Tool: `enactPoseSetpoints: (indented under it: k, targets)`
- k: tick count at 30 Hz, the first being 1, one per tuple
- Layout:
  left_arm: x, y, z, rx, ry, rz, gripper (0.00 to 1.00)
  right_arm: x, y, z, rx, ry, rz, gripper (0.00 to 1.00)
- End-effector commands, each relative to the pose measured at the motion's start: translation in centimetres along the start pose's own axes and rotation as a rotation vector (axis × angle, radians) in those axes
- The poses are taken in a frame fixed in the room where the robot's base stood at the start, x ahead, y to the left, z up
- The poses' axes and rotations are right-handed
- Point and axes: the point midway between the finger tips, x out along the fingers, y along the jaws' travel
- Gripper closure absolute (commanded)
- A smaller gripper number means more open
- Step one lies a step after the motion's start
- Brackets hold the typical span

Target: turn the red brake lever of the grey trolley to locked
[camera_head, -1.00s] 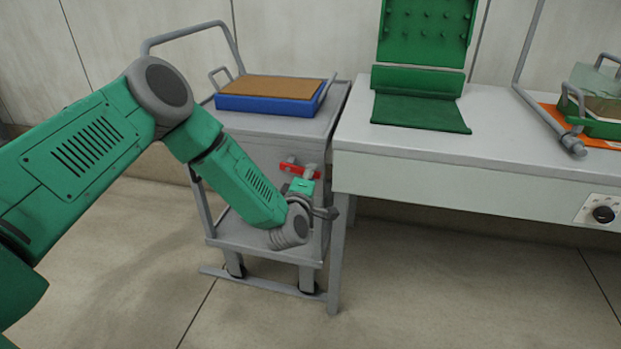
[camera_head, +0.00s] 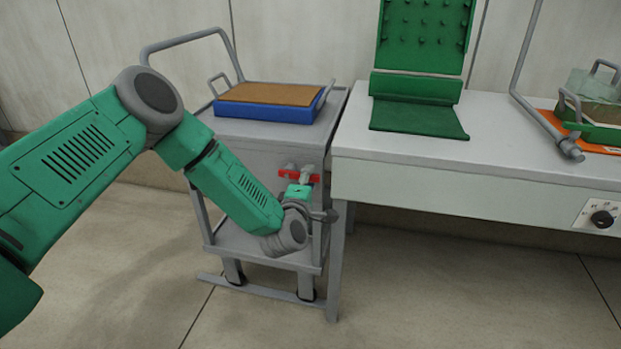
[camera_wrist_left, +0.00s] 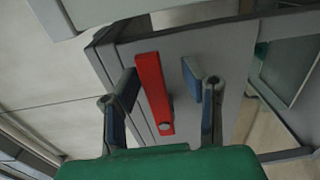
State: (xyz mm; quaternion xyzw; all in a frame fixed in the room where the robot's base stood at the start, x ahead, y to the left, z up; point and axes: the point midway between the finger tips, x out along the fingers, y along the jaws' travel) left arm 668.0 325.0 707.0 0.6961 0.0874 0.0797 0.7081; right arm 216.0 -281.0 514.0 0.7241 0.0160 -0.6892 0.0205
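The red brake lever (camera_head: 298,175) is a straight bar on the side of the grey trolley (camera_head: 262,152), roughly level in the head view. My left gripper (camera_head: 318,205) is just below and in front of it, partly covering that side of the trolley. In the left wrist view the lever (camera_wrist_left: 153,92) lies between the two fingers of my left gripper (camera_wrist_left: 160,82). The fingers are apart. The left finger is close to the bar, and a clear gap shows to the right finger. I cannot tell whether either touches. My right gripper is not in view.
A blue tray (camera_head: 262,114) with a brown top sits on the trolley. A pale bench (camera_head: 440,190) stands close on the right, its leg near my gripper. On it are a green stand (camera_head: 420,118) and a bent grey rail (camera_head: 522,75). Floor in front is clear.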

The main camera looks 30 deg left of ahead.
Motion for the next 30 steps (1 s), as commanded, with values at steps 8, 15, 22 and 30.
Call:
enactPoseSetpoints:
  k: [8,15,22,30]
  targets:
    - [0.1,0.4,0.1,0.0,-0.001,0.009,0.62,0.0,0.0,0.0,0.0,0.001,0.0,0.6]
    - [-2.5,0.4,0.1,0.0,-0.003,0.006,0.62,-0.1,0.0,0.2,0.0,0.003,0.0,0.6]
    - [-7.5,0.2,0.0,-0.002,-0.001,0.003,0.62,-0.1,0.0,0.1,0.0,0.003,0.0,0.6]
    - [-11.3,0.0,-0.1,-0.001,0.0,0.004,0.62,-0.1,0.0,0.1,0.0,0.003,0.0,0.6]
